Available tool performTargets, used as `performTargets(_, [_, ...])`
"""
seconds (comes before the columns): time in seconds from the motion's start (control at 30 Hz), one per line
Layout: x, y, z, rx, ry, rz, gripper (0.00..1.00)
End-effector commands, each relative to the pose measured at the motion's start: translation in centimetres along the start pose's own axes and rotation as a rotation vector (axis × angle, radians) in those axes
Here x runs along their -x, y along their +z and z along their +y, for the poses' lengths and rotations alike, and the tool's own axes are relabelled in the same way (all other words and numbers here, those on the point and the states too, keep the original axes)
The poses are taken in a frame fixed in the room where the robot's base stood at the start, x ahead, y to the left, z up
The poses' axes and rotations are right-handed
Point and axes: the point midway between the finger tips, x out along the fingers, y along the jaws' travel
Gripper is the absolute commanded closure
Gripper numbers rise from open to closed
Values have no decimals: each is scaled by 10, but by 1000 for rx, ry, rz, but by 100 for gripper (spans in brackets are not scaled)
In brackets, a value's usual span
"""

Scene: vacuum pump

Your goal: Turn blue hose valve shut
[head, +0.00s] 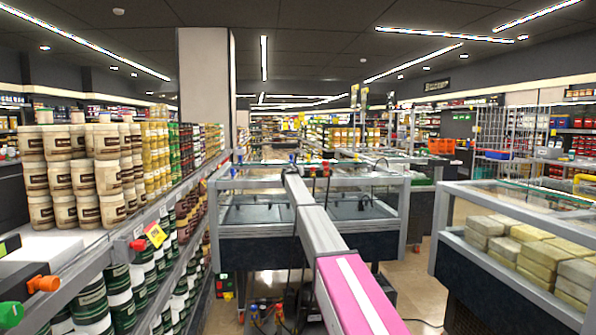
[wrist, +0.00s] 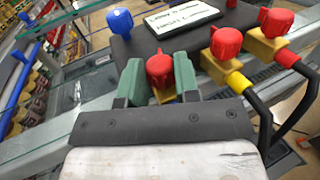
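A valve block in the wrist view carries a blue knob (wrist: 120,20) at its upper left corner, and several red knobs. My gripper (wrist: 158,72) is open, its two green fingers apart. One red knob (wrist: 160,72) shows between the fingers; I cannot tell whether they touch it. The blue knob stands clear, above and left of the fingers. A second red knob (wrist: 226,43) sits on a yellow fitting to the right, and a third red knob (wrist: 276,21) at the upper right. A blue hose-like tube (wrist: 18,95) runs at the far left. The blue valve's body is mostly hidden.
A label plate (wrist: 185,18) lies on the block behind the fingers. Black hoses (wrist: 262,115) curve down at the right. In the head view a glass-topped freezer (head: 250,215) stands ahead, shelves of jars (head: 75,175) at left, and another freezer (head: 510,275) at right.

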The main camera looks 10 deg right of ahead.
Motion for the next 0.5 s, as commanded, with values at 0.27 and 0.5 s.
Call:
performTargets(0.27, [0,0,1,0,-10,0,94])
performTargets(0.5, [-1,0,4,1,-99,0,94])
